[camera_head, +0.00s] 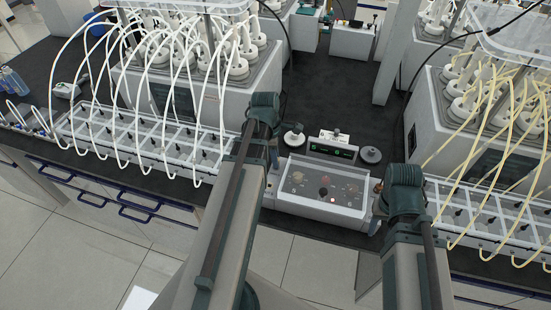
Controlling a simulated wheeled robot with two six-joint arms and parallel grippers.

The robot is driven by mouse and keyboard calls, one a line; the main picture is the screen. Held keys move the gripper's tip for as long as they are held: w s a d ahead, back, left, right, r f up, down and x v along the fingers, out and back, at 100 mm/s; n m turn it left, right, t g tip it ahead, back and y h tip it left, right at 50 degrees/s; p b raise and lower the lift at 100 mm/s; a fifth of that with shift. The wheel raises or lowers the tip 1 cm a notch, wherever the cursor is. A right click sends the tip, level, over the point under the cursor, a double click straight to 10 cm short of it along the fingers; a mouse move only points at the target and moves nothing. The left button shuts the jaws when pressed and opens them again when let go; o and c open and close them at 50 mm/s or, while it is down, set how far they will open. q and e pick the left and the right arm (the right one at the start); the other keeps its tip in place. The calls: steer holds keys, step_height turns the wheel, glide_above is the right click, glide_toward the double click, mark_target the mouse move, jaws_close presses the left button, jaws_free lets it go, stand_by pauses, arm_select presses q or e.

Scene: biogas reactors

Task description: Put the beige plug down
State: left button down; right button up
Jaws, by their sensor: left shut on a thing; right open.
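My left gripper (273,156) points down beside the left end of a clear-topped box. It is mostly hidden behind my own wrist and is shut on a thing. The beige plug in it cannot be made out. My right gripper (377,205) is open, low at the right end of the same box, and partly hidden by its wrist. A small round piece with a pale top and dark rim (293,137) stands on the dark bench top, just right of my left wrist. A grey round piece (370,155) lies further right.
The clear-topped box (322,188) sits at the bench's front edge, with a small device with a green display (331,147) behind it. Reactor units with white tubes (170,75) and yellow tubes (490,110) stand on either side. The dark bench (335,95) between them is mostly clear.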

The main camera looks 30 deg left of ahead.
arm_select(q)
steer(key=shift+f+b, duration=0.55)
steer(key=shift+f, duration=0.1)
steer(key=c, duration=0.7)
jaws_free()
steer(key=shift+r, duration=0.15)
steer(key=r+p, duration=0.4)
steer(key=a+r+p, duration=0.1)
steer(key=r+p, duration=0.3)
steer(key=p, duration=0.1)
steer(key=r+p, duration=0.4)
steer(key=r, duration=0.1)
steer(key=shift+s+a, duration=0.2)
steer(key=shift+s, duration=0.15)
